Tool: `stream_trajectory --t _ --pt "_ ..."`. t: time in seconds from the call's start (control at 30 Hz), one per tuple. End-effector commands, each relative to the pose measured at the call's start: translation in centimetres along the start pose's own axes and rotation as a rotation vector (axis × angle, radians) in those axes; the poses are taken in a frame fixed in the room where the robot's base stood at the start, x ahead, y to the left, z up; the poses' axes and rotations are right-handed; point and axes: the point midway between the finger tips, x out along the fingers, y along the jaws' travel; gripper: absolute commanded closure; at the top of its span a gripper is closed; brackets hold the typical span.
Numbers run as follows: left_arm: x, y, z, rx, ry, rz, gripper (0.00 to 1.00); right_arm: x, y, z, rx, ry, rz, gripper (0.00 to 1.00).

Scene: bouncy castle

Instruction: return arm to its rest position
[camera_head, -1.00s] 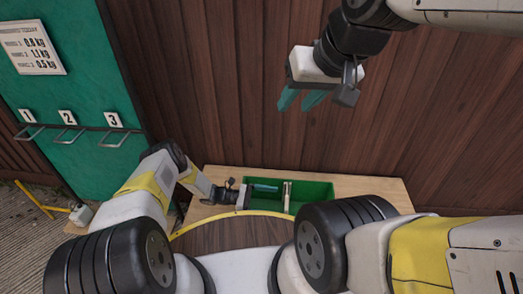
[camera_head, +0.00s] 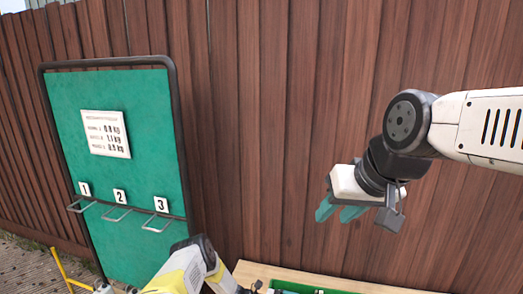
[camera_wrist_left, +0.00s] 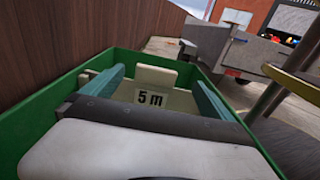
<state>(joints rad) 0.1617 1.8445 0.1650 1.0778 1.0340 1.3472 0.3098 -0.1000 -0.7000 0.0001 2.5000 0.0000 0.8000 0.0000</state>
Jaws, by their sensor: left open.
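My right gripper (camera_head: 338,213) hangs in the air before the fence at the right of the head view, its teal fingers pointing down with a gap between them and nothing in it. My left arm (camera_head: 190,268) comes in at the bottom of the head view; its gripper is largely cut off there. In the left wrist view my left gripper (camera_wrist_left: 152,98) is open, low inside a green bin (camera_wrist_left: 47,113).
A wooden table (camera_head: 300,274) carries the green bin, whose edge shows in the head view (camera_head: 290,287). A green board (camera_head: 150,185) with numbered hooks and a sign (camera_head: 106,134) stands at left. A brown plank fence (camera_head: 270,130) closes the back.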

Motion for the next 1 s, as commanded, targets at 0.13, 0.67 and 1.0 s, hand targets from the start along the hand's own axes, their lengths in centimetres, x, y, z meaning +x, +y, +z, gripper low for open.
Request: stream_trajectory --t 0.13,0.67,1.0 --pt "-0.3 0.3 0.5 0.01 0.01 -0.007 0.02 0.0 0.0 0.0 0.0 0.0 0.0 0.64" --pt "-2.1 2.1 4.1 0.092 0.08 -0.059 0.02 0.0 0.0 0.0 0.0 0.0 0.0 0.64" --pt "-6.2 4.6 13.3 0.284 0.252 -0.174 0.02 0.0 0.0 0.0 0.0 0.0 0.0 0.64"
